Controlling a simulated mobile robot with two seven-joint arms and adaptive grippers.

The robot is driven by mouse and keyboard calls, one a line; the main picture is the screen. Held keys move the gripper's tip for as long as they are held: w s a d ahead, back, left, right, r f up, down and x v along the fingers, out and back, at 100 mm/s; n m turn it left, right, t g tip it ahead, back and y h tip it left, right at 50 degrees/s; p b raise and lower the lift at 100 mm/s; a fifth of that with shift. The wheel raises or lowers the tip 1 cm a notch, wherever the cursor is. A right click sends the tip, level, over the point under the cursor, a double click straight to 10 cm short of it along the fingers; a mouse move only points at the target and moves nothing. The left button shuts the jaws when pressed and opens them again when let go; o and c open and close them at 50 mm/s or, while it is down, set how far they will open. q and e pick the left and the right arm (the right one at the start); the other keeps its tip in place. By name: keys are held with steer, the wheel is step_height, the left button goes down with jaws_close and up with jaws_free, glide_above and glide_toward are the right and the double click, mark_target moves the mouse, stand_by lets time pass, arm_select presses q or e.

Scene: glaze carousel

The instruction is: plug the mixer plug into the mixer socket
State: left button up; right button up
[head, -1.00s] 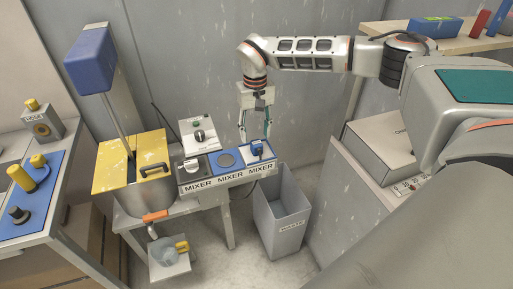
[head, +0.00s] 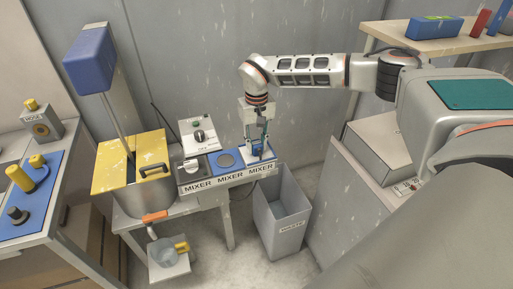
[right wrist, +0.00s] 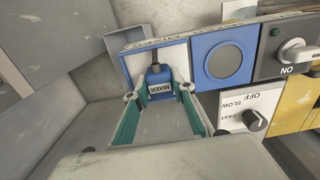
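The blue mixer plug (right wrist: 160,84), lettered MIXER, stands on a white square pad at the right end of the panel row, with a dark cord at its top. It is mostly hidden by my gripper in the head view. My right gripper (head: 258,153) is down over it. In the right wrist view, the teal fingers (right wrist: 159,93) stand apart on either side of the plug, with gaps visible. The blue square with a round grey face (right wrist: 222,62), apparently the mixer socket, is beside the pad; it also shows in the head view (head: 226,160). My left gripper is out of view.
A grey switch panel (head: 193,166) and a control box with a knob (head: 198,133) adjoin the socket. A mixing pot with yellow lids (head: 130,162) stands left. A grey waste bin (head: 283,215) stands below right. A wall is close behind.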

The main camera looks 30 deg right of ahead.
mark_target(256, 142)
steer(key=shift+c, duration=1)
step_height(256, 142, up, 20)
steer(key=p, duration=0.2)
steer(key=shift+a, duration=0.1)
